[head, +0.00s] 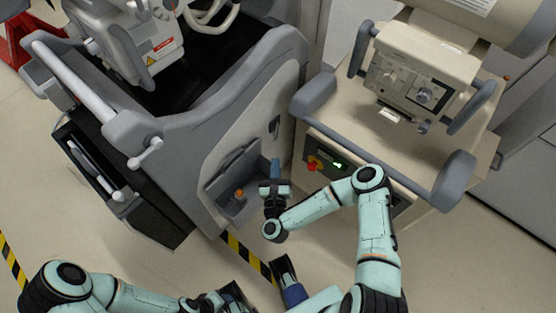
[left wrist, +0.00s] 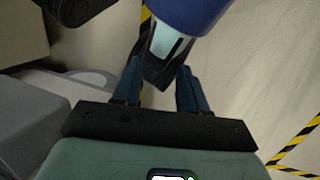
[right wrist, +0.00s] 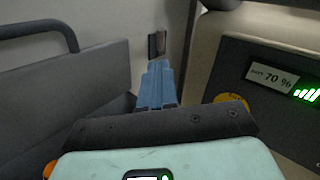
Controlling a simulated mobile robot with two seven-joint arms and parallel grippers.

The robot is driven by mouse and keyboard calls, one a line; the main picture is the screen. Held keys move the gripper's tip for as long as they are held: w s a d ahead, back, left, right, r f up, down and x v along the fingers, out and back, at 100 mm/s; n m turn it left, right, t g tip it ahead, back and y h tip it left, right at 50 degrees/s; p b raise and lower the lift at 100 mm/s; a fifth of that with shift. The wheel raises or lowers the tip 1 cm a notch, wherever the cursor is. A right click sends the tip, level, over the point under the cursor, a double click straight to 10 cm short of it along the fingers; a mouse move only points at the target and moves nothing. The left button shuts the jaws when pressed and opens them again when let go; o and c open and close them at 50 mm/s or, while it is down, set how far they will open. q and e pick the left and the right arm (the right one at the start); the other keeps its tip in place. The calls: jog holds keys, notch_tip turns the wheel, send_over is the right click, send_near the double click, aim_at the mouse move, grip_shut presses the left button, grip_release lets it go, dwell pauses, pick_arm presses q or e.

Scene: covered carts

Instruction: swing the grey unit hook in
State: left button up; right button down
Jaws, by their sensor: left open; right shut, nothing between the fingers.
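The grey unit (head: 225,120) stands left of centre in the head view. A small dark upright fitting (head: 274,125) on its side panel, near the beige unit, looks like the hook. In the right wrist view this fitting (right wrist: 157,46) is just beyond the fingertips; whether they touch cannot be told. My right gripper (head: 275,164) is shut and empty, with its blue fingers (right wrist: 158,70) pointing at the panel below the fitting. My left gripper (head: 235,291) is open, low in the head view. In the left wrist view, its fingers (left wrist: 158,75) appear on either side of a dark and blue part of mine.
The beige unit (head: 440,145) stands close on the right, with a red knob (head: 312,164) and a lit display reading 70 % (right wrist: 272,76). An open grey flap or pocket (head: 233,180) is beside my right gripper. Yellow-black tape (head: 245,256) marks the floor.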

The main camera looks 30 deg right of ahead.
aim_at(277, 132)
jog(key=w+d+r+n+t+y, duration=0.2)
jog(key=d+r+n+t+y, duration=0.35)
jog(key=n+y, duration=0.55)
jog(key=s+d+f+n+g+y, duration=0.2)
jog(key=s+d+n+g+y, duration=0.35)
jog(key=n, duration=0.95)
pick_arm(q)
jog(key=w+f+b, duration=0.1)
jog(key=w+a+f+t+b, duration=0.1)
jog(key=shift+w+f, duration=0.2)
jog(key=shift+w, duration=0.15)
pick_arm(e)
jog(key=d+x, duration=0.1)
jog(key=x, duration=0.9)
jog(key=shift+w+f+h, duration=0.3)
jog(key=shift+f+h, duration=0.05)
jog(key=shift+a, duration=0.2)
